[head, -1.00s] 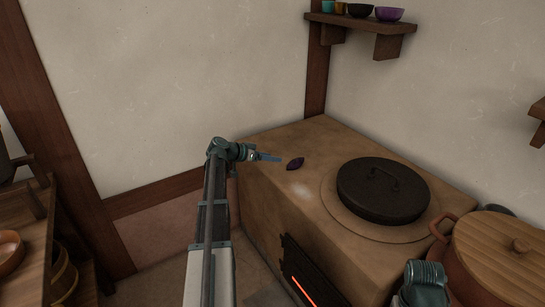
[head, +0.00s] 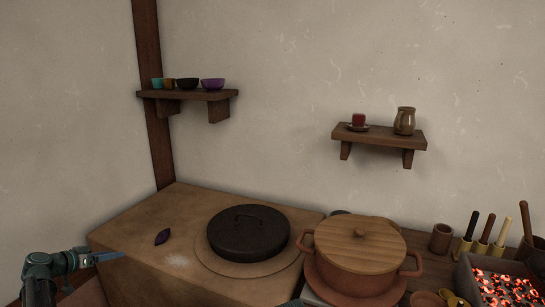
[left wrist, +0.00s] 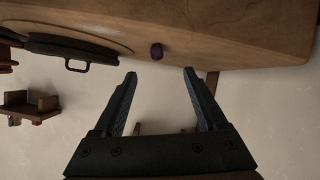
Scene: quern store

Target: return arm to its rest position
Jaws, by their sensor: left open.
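My left gripper (head: 106,257) is at the lower left of the head view, beside the left part of the clay stove top (head: 140,215). In the left wrist view its two fingers (left wrist: 160,80) stand wide apart with nothing between them. A small dark purple object (head: 162,237) lies on the stove top, a short way beyond the fingertips and apart from them. It also shows in the left wrist view (left wrist: 157,51).
A black lidded pan (head: 248,236) sits on the stove. A clay pot with a wooden lid (head: 362,247) stands to its right. A tray of glowing coals (head: 500,289) is at the far right. Wall shelves hold bowls (head: 212,84) and a jug (head: 404,121).

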